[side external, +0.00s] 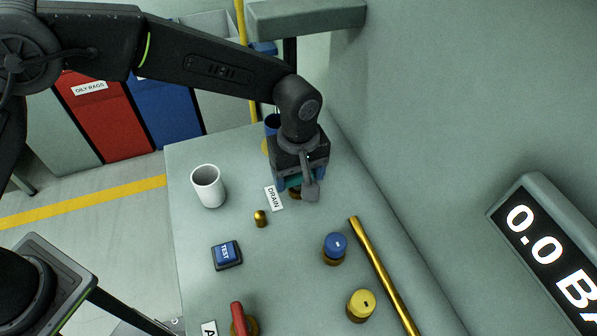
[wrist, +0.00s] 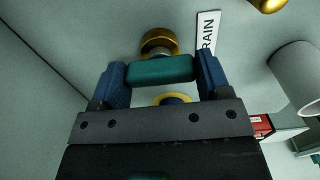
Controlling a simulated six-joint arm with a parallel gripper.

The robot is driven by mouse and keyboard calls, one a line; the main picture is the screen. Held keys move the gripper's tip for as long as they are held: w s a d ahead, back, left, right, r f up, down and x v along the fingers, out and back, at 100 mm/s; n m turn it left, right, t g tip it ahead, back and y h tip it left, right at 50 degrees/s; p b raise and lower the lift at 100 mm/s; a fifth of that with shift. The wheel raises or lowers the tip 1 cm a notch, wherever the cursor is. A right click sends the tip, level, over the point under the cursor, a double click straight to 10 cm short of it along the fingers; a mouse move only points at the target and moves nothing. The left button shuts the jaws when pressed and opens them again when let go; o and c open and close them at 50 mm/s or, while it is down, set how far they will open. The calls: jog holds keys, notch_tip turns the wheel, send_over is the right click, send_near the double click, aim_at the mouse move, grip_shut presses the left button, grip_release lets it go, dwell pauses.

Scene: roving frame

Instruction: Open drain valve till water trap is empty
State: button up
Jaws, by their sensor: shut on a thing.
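My gripper (side external: 297,188) is at the far part of the grey-green panel, beside the DRAIN label (side external: 273,198). In the wrist view its two blue fingers (wrist: 163,74) are shut on a teal handle (wrist: 158,69), one at each end. A brass collar (wrist: 157,41) on the panel sits just beyond the handle, so this looks like the drain valve. In the side view my gripper hides most of the handle. A blue part with a yellow ring (wrist: 172,98) shows partly behind my gripper. I cannot tell whether it is the water trap, and no water level is visible.
A white cup (side external: 208,186) and a small brass spout (side external: 260,218) are left of the valve. A TEST button (side external: 227,254), blue knob (side external: 335,245), yellow knob (side external: 360,306), red lever (side external: 238,318) and brass pipe (side external: 382,272) are nearer. A display (side external: 553,250) starts with "0.0".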

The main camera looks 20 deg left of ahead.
jog(key=shift+r, duration=0.1)
jog(key=o, duration=0.9)
notch_tip(320, 180, up, 14)
jog(key=shift+f, duration=0.1)
dwell(0.4)
